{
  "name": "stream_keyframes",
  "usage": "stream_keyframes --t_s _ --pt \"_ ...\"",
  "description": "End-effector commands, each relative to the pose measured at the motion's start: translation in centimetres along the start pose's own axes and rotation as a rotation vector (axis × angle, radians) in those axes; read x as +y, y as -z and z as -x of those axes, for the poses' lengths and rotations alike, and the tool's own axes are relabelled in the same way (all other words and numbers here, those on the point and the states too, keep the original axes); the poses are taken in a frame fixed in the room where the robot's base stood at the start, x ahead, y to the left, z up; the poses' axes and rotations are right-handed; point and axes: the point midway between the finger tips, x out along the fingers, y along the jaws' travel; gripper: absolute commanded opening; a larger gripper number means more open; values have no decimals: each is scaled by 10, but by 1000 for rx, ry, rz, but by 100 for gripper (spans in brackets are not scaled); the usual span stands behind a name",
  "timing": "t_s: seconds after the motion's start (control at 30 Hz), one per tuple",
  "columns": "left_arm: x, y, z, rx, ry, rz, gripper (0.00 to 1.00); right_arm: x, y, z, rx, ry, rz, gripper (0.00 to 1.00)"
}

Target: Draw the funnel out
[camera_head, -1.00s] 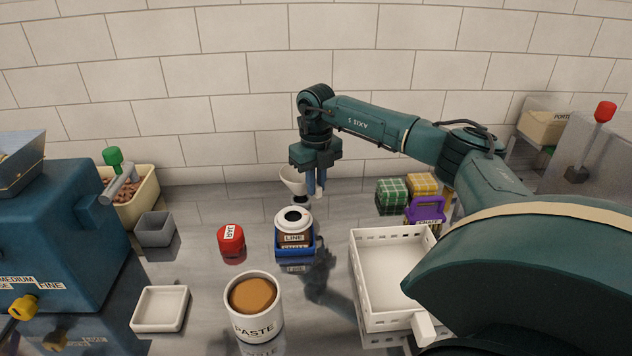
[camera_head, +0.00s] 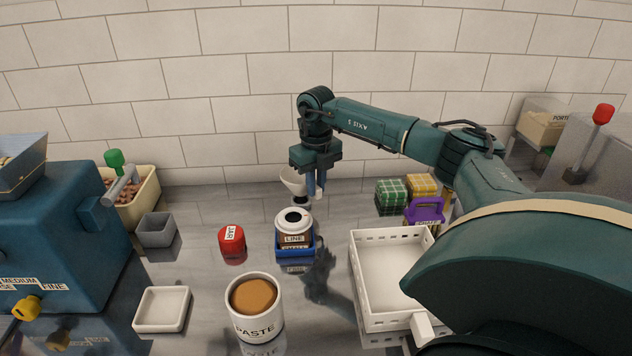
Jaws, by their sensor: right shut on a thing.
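The white funnel (camera_head: 292,180) is behind the jar, near the wall, with its wide mouth up. The white jar (camera_head: 294,224) with a dark round opening and a "LINE" label stands in a blue holder (camera_head: 294,252), in front of and below the funnel. The funnel is apart from this jar in the picture. My left gripper is not in view.
A white crate (camera_head: 358,285) is right of the jar. Green and yellow wrapped blocks (camera_head: 392,192) sit behind it.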

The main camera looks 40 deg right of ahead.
Motion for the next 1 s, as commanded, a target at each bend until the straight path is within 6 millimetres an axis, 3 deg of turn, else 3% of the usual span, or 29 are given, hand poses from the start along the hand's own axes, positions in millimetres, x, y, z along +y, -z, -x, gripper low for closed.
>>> stream_keyframes --t_s 1.0 --pt "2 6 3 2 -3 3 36 0 0 0 -1 0 0 0"
